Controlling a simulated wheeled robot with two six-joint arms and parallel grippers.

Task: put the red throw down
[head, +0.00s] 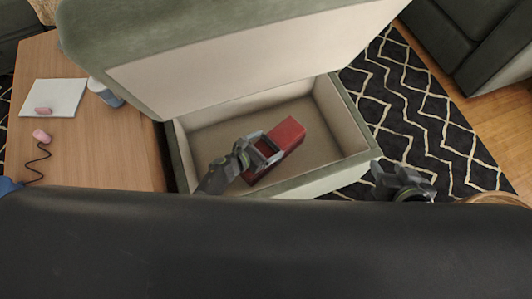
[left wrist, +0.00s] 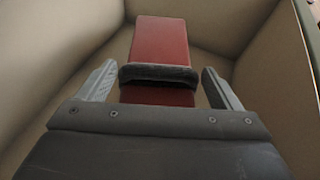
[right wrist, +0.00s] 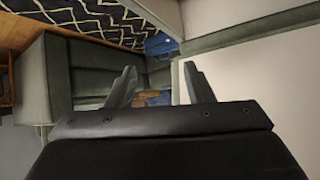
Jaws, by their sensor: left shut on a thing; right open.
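The red throw (head: 288,132), a folded red block, is inside the open storage box (head: 354,112) of the green seat. It also shows in the left wrist view (left wrist: 162,40), between and beyond my fingers. My left gripper (head: 262,150) reaches down into the box and is shut on the throw, with a finger on either side (left wrist: 160,85). I cannot tell whether the throw's underside rests on the box floor. My right gripper (head: 402,172) is open and empty, outside the box to its right; its spread fingers show in the right wrist view (right wrist: 160,85).
The box's raised lid (head: 240,60) stands over its far side. A wooden table (head: 110,150) at left holds a white pad (head: 60,95), pink items and a blue-and-white container (head: 105,92). A black patterned rug (head: 425,110) lies to the right.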

